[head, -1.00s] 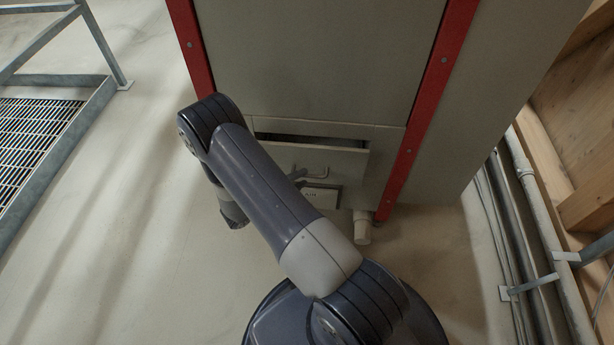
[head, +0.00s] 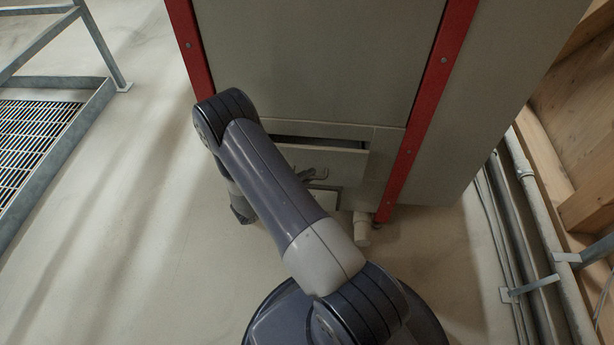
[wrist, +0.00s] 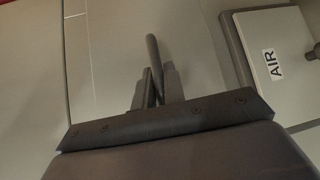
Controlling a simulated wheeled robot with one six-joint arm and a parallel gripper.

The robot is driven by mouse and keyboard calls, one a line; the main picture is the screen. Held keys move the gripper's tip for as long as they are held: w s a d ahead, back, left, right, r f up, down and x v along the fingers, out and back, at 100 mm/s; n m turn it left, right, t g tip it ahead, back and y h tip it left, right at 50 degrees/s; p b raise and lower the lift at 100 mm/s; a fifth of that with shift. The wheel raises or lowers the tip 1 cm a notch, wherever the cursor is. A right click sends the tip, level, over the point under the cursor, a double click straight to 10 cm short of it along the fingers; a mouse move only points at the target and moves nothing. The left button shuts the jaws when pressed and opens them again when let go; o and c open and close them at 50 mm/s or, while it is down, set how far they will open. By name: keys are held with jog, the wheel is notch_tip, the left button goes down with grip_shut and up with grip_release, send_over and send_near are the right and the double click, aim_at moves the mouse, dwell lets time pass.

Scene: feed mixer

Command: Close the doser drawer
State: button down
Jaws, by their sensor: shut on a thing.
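The doser drawer (head: 345,163) is in the lower front of the grey cabinet in the head view. It stands partly open, with a dark gap along its top edge. Its bar handle (head: 321,172) sticks out from the front. My gripper (head: 307,175) is at the handle, partly hidden behind my arm. In the wrist view my gripper (wrist: 153,92) is shut on the handle (wrist: 153,57), which runs between the two fingers. The left part of the drawer is hidden by my arm in the head view.
A box labelled AIR (wrist: 275,60) sits right of the handle in the wrist view. Red posts (head: 412,125) frame the cabinet (head: 320,60). A white pipe stub (head: 361,228) is below.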

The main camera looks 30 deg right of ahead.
aim_at(306, 167)
dwell(0.4)
jog(key=w+d+b, duration=0.2)
jog(key=w, duration=0.1)
jog(key=shift+w+d+f, duration=0.1)
jog(key=shift+f, duration=0.05)
jog(key=shift+w+r, duration=0.1)
jog(key=shift+r, duration=0.1)
jog(key=c, duration=1.5)
grip_release()
jog(key=shift+r, duration=0.1)
jog(key=p+v, duration=0.2)
jog(key=v, duration=0.8)
jog(key=shift+a, duration=0.4)
jog(key=shift+d, duration=0.1)
